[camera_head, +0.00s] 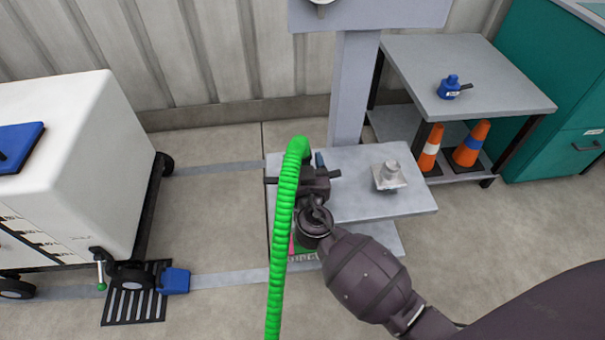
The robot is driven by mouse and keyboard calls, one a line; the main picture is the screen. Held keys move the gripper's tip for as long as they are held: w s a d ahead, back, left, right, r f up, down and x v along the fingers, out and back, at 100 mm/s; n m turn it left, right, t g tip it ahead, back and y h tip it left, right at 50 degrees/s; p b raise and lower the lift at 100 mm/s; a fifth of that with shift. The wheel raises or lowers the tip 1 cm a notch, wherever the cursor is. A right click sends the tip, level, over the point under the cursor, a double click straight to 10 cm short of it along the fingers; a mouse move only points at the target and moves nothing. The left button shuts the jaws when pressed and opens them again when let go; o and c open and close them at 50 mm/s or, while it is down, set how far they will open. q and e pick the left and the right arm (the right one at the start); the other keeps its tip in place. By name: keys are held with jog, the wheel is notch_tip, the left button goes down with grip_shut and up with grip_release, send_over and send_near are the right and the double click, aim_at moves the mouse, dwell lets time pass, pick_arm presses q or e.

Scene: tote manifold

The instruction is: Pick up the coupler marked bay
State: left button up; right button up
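A blue coupler (451,87) with a dark side handle and a small white label stands on the grey side table at the right; I cannot read the label. My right gripper (316,174) is over the left part of a low grey platform, well to the left of this coupler. A green ribbed hose (283,235) arches up beside the gripper, and its upper end bends down behind it. A small blue piece (320,159) shows just beyond the gripper. The fingertips are hidden, so I cannot tell whether they hold anything. My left gripper is out of view.
A silver fitting on a square plate (389,177) sits on the grey platform (410,207). A grey post (351,95) rises behind. Orange cones (470,145) stand under the side table (500,88). A white wheeled cart (75,165) is at the left, with open floor between.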

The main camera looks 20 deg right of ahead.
jog(key=shift+x, duration=1.15)
grip_shut()
